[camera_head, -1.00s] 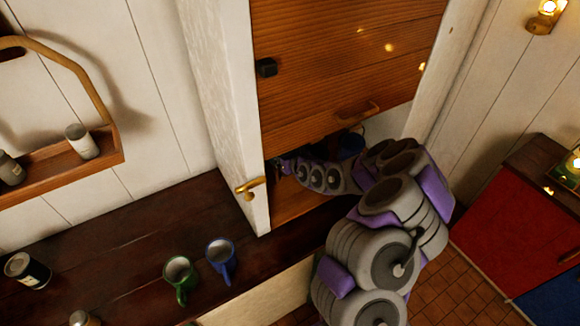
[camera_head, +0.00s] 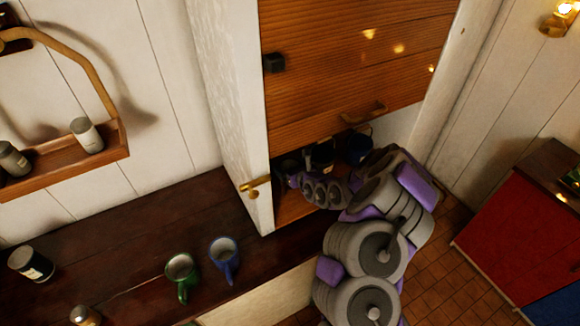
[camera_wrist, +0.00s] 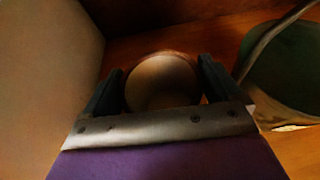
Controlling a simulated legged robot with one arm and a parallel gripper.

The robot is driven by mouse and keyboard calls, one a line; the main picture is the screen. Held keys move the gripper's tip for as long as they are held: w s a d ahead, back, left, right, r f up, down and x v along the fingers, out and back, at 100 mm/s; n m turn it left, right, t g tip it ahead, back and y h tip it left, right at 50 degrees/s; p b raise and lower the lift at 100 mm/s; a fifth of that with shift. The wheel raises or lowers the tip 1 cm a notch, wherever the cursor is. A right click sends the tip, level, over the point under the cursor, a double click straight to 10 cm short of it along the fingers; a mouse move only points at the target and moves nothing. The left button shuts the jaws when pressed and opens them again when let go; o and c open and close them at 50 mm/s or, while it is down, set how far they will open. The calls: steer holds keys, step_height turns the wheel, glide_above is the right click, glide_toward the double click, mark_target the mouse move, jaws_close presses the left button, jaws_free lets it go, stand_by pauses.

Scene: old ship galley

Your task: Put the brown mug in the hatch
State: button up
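The hatch (camera_head: 345,75) is a wooden cupboard with its panel raised and a dark compartment under it. My gripper (camera_head: 292,178) is inside that opening, low and at its left side. In the wrist view a round brown mug (camera_wrist: 163,82) sits between the two dark fingers of my gripper (camera_wrist: 162,80), seen end-on. The fingers are spread wide, one on each side of it, with little visible gap. In the head view a dark shape (camera_head: 287,166), likely this mug, shows just beyond my fingertips. Its base is hidden.
A dark mug (camera_head: 323,155) and a blue mug (camera_head: 358,147) stand in the hatch right of my gripper. A green mug (camera_head: 181,272) and another blue mug (camera_head: 224,258) stand on the dark counter (camera_head: 120,235). The white post (camera_head: 228,110) borders the opening's left.

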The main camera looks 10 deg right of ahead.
steer(key=shift+o, duration=0.6)
steer(key=shift+s+d+r, duration=0.1)
steer(key=shift+r, duration=0.05)
steer(key=p+v, duration=0.3)
steer(key=v, duration=0.8)
steer(key=shift+s+r, duration=0.2)
steer(key=shift+s, duration=0.15)
steer(key=shift+d, duration=0.15)
